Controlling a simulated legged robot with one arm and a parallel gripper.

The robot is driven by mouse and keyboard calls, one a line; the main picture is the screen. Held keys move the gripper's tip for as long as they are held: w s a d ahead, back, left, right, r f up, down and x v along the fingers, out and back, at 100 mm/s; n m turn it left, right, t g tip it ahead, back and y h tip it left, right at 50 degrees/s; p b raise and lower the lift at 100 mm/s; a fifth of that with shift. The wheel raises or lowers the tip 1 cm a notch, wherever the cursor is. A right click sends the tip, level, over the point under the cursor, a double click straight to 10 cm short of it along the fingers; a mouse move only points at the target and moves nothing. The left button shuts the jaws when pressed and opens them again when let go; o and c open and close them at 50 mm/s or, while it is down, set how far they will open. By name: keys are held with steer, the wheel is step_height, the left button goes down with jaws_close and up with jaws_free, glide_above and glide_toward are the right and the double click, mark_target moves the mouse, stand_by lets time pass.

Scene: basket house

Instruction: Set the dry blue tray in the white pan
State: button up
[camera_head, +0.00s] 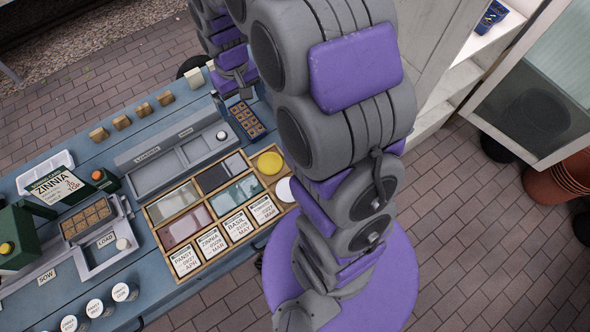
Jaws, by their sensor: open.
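A small blue tray (246,119) with several brown cells is on the blue bench, at the far right end of the grey loader unit. My gripper (238,88) is open at the tray's far edge; whether it touches the tray cannot be told. My arm hides part of that area. The white pan (47,172) stands at the left of the bench, behind a ZINNIA seed packet that covers part of it. Its inside is partly hidden. Another tray (88,218) with brown cells sits at the grey LOAD fixture on the left.
A wooden divided box (215,215) with labelled cards and a yellow disc fills the bench's middle. Several wooden blocks (122,122) line the back edge. Small labelled pots (98,308) stand in front. A green device (18,235) is at the left. A white cabinet is at right.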

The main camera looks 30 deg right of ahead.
steer(key=s+a+r+g, duration=0.1)
steer(key=s+r, duration=0.4)
steer(key=s, duration=0.9)
steer(key=s+a+r, duration=0.2)
steer(key=s+r, duration=0.2)
steer(key=s, duration=0.9)
steer(key=t, duration=0.2)
glide_above(247, 118)
step_height(247, 118, down, 17)
steer(key=f, duration=0.4)
steer(key=f+b, duration=0.1)
steer(key=f, duration=0.3)
steer(key=f+b, duration=0.1)
steer(key=f, duration=0.3)
steer(key=shift+w+d, duration=0.1)
steer(key=shift+w, duration=0.2)
steer(key=f, duration=0.1)
steer(key=f+b, duration=0.1)
steer(key=f, duration=0.3)
steer(key=shift+s+b, duration=0.35)
